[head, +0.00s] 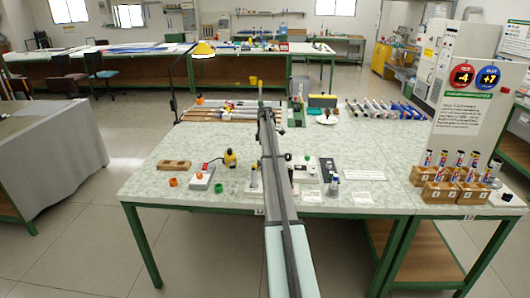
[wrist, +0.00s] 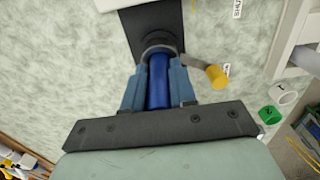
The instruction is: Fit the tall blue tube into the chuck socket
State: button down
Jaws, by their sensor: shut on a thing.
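In the wrist view my gripper (wrist: 159,72) is shut on the blue tube (wrist: 158,92), with one light-blue finger on each side of it. The tube points away from the wrist toward the chuck socket (wrist: 153,44), a dark round ring on a dark base plate (wrist: 148,18). The tube's far end overlaps the ring in this view; I cannot tell whether it is inside or just above it. A lever with a yellow knob (wrist: 217,77) sticks out from the ring to the right. In the head view my arm hides the tube and socket.
In the head view, several rods lie along the back of the speckled table (head: 150,185). Wooden blocks (head: 437,192) with upright tubes stand at the right under a sign (head: 468,90). A green stand (head: 297,115) is right of my arm. White and green rings (wrist: 270,114) lie nearby.

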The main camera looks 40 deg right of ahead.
jog(key=shift+f, duration=0.1)
jog(key=c, duration=0.9)
grip_release()
notch_tip(320, 180, up, 12)
jog(key=shift+r, duration=0.15)
jog(key=shift+a, duration=0.1)
